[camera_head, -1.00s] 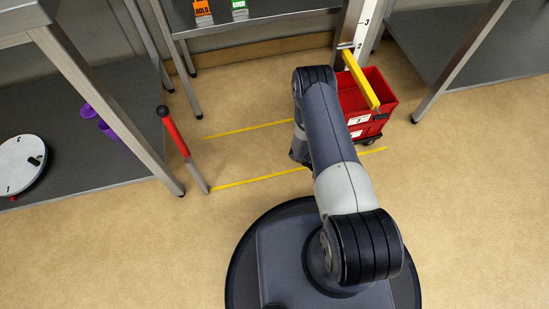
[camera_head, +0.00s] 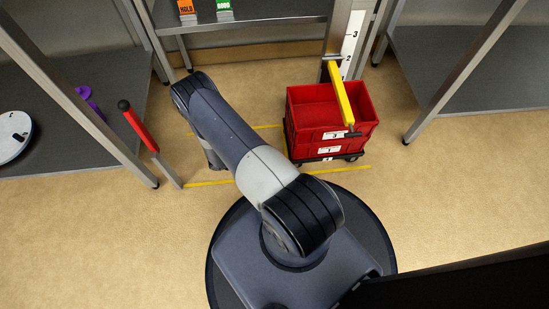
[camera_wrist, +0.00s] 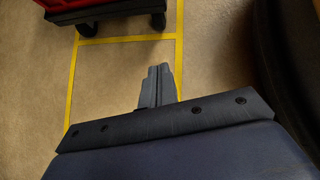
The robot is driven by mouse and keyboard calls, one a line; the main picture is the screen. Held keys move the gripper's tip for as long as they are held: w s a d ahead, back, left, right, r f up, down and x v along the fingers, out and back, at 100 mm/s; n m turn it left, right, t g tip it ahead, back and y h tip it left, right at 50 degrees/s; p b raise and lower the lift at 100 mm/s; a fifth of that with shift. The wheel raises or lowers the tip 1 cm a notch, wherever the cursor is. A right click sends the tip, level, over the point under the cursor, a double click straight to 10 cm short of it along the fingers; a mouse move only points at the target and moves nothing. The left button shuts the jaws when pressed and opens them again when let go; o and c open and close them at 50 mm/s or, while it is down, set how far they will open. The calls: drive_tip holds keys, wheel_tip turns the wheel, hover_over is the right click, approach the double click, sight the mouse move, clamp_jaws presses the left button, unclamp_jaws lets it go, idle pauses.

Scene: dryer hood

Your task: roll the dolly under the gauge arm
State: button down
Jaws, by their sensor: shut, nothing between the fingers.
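The dolly (camera_head: 327,158) is a low black wheeled base carrying stacked red crates (camera_head: 305,140). It stands at the right end of the yellow floor lines. The yellow gauge arm (camera_head: 342,95) reaches out from the post and crosses over the top crate, right of its middle. I cannot tell the gap between them. In the wrist view the dolly (camera_wrist: 115,10) and a red crate (camera_wrist: 58,22) show at the top left. My gripper (camera_wrist: 160,72) is shut and empty, above the floor and apart from the dolly. In the head view my arm hides most of it.
A scale (camera_head: 351,43) marks the post. A red-handled lever (camera_head: 139,128) stands at the left end of the lines. Purple items (camera_head: 90,103) and a white disc (camera_head: 12,135) lie left. Floor between lever and dolly is clear.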

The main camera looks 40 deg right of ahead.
drive_tip(key=b+x, duration=0.3)
drive_tip(key=x, duration=0.6)
drive_tip(key=shift+a+f, duration=0.15)
drive_tip(key=shift+s+d, duration=0.15)
drive_tip(key=shift+d, duration=0.45)
drive_tip(key=shift+s+d, duration=0.2)
drive_tip(key=shift+d, duration=0.4)
drive_tip(key=shift+s+d+b, duration=0.25)
drive_tip(key=shift+d+b, duration=0.1)
drive_tip(key=shift+d, duration=0.45)
drive_tip(key=shift+d, duration=0.15)
